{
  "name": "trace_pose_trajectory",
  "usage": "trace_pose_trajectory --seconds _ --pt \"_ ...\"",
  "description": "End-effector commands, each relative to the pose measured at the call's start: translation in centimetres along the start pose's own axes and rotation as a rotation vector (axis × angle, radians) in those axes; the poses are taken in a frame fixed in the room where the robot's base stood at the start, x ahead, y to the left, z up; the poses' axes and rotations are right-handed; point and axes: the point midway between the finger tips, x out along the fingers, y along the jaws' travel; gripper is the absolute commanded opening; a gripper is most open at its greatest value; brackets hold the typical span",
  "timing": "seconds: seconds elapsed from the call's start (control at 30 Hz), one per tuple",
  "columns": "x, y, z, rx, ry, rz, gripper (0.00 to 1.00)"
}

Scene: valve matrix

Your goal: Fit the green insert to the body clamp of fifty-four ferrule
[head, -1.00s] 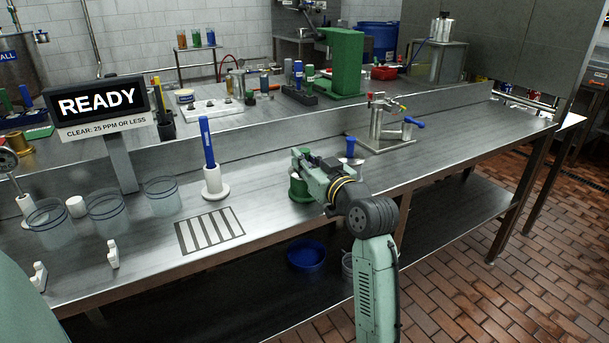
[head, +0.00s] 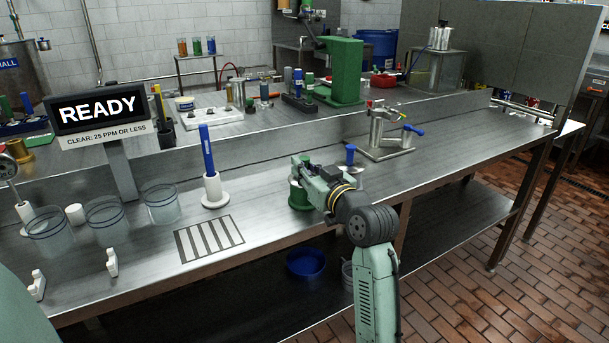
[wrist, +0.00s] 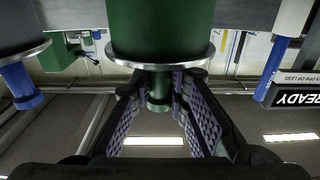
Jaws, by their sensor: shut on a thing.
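My gripper (head: 301,168) is low over the bench, beside the green holder (head: 297,196). In the wrist view, which is upside down, my gripper (wrist: 160,92) is shut around the green stem of the green insert (wrist: 159,88). The insert's metal flange (wrist: 125,62) lies against the wide green holder (wrist: 160,28); I cannot tell whether it is seated or just clear. A metal clamp fixture (head: 378,138) with red, yellow and blue handles stands on a plate to the right. It may be the body clamp; no ferrule label is readable.
A blue-handled piece (head: 350,155) stands just right of my gripper and in the wrist view (wrist: 22,88). A blue rod in a white stand (head: 208,160), a striped mat (head: 210,238) and clear beakers (head: 160,205) are left. The bench right of the fixture is clear.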

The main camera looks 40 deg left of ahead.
Motion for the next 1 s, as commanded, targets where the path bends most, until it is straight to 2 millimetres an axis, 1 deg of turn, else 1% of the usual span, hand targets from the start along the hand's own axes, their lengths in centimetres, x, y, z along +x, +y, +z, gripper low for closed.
trace_pose_trajectory --seconds 0.17,0.7,0.8,1.0 --pt "0.0 0.0 -1.3 -0.004 0.006 0.000 0.00" --pt "-0.1 0.0 -8.6 -0.004 0.007 0.000 0.00" --pt "0.0 0.0 -9.5 -0.004 0.006 0.000 0.00" --pt "-0.1 0.0 -10.2 -0.001 0.005 0.000 0.00"
